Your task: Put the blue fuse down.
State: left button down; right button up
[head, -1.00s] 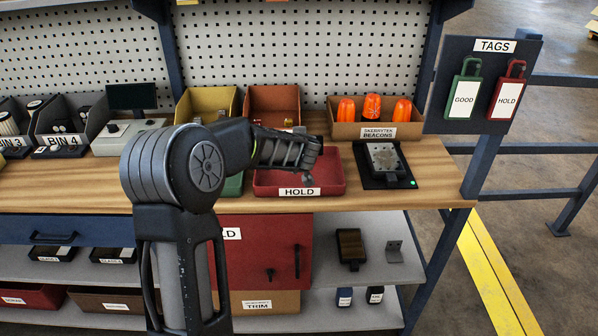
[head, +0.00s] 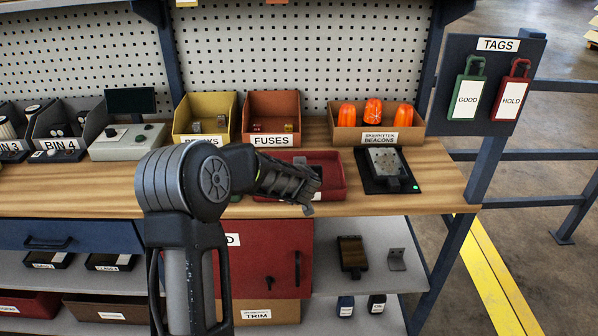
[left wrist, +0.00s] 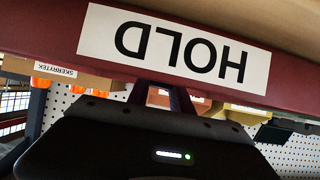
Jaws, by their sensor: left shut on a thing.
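My left gripper (head: 309,207) is at the front edge of the red HOLD tray (head: 331,177), pointing right and down in the head view, and covers the tray's label. In the left wrist view the gripper (left wrist: 170,92) shows close by the tray's front wall (left wrist: 45,22), with the HOLD label upside down. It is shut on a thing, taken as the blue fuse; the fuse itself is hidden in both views. Whether the fingertips touch the tray is unclear. The orange FUSES bin (head: 272,105) stands behind. My right gripper is not in view.
The yellow bin (head: 204,106) is left of the FUSES bin. The beacon box (head: 376,132) with orange beacons and a black pad with a metal plate (head: 384,161) are to the right. The wooden bench top (head: 433,180) is clear at its right end.

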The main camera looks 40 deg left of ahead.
pick_arm(q)
jog(key=shift+r, duration=0.1)
jog(key=c, duration=1.1)
grip_release()
jog(key=shift+c, duration=0.2)
jog(key=shift+r, duration=0.1)
jog(key=p+v, duration=0.1)
jog(key=v, duration=1.1)
